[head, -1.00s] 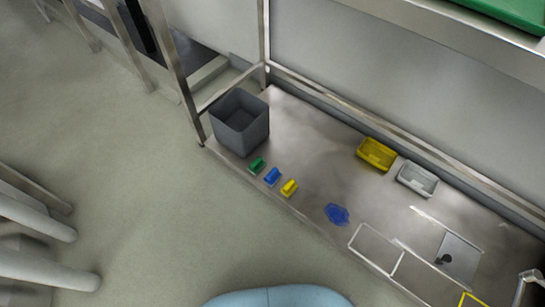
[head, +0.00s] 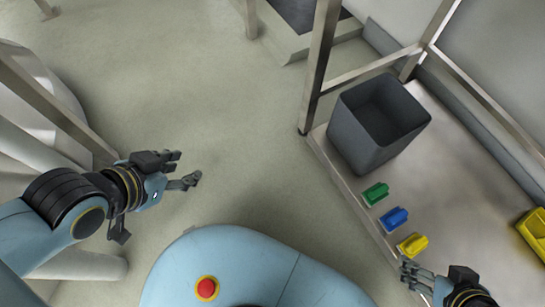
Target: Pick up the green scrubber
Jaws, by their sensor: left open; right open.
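The green scrubber (head: 375,194) lies on the steel bench (head: 447,187) in the head view, just in front of a grey bin. A blue scrubber (head: 394,218) and a yellow scrubber (head: 412,245) lie in a row with it, nearer to me. My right gripper (head: 407,271) is open and empty at the bench's edge, just below the yellow scrubber in the picture and well short of the green one. My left gripper (head: 184,169) is open and empty over the floor, far to the left of the bench.
The open grey bin (head: 379,122) stands at the bench's far left corner, beside a metal frame post (head: 319,65). A yellow tray (head: 535,232) shows at the right edge. The bench between the scrubbers and this tray is clear.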

